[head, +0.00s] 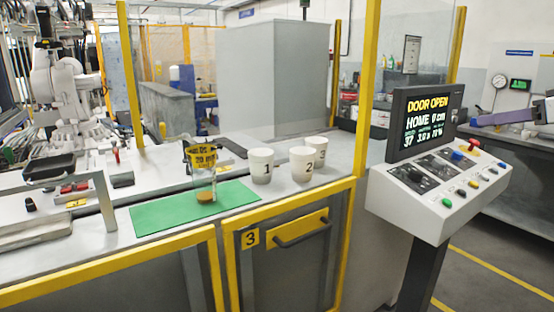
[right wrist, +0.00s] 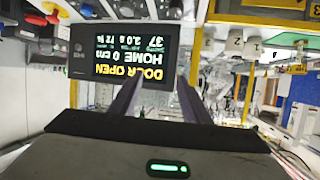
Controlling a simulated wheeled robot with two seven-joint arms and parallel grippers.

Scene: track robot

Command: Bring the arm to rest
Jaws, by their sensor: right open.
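My right gripper (head: 476,120) reaches in from the right edge of the head view, its purple-grey fingers pointing left toward the control console. In the right wrist view the gripper (right wrist: 160,80) is open, with its two fingers apart and nothing between them. My left gripper is in neither view. The console screen (head: 428,119) reads "DOOR OPEN" and "HOME 0 cm". In the right wrist view the screen (right wrist: 122,56) appears upside down beyond the fingers. I cannot tell the exact gap between fingers and console.
The console panel (head: 440,188) has a red knob and several coloured buttons. Numbered white cups (head: 261,166) stand on the bench. A glass (head: 202,190) with brown contents stands on a green mat (head: 160,217). Yellow-framed fencing (head: 362,90) stands left of the console.

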